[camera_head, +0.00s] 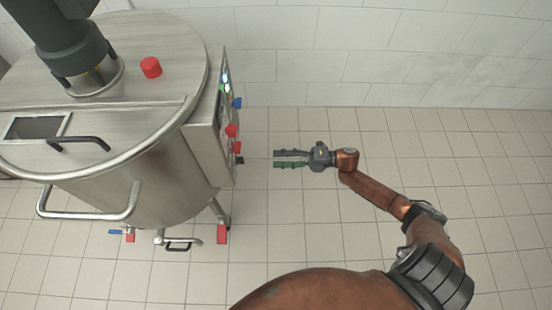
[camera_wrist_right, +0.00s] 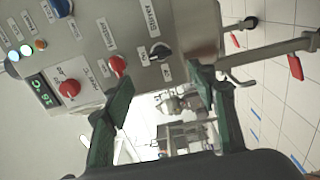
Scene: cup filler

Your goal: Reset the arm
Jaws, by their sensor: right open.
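My right gripper (camera_head: 276,159) is open and empty, with its fingers pointing left towards the cup filler's control panel (camera_head: 212,125) and a gap between them. In the right wrist view its two green fingers (camera_wrist_right: 163,88) stand apart, with nothing between them. The panel fills the upper left there, with a green display (camera_wrist_right: 42,93), a red knob (camera_wrist_right: 69,88), a red switch (camera_wrist_right: 118,65) and a black switch (camera_wrist_right: 160,51). My left gripper is not in view.
The steel tank (camera_head: 140,150) with its lid handle (camera_head: 80,140) and side rail (camera_head: 90,214) takes up the left. A red-footed leg (camera_head: 222,233) stands near the panel. The tiled floor (camera_head: 300,220) is clear around my right arm. A tiled wall (camera_head: 400,60) runs behind.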

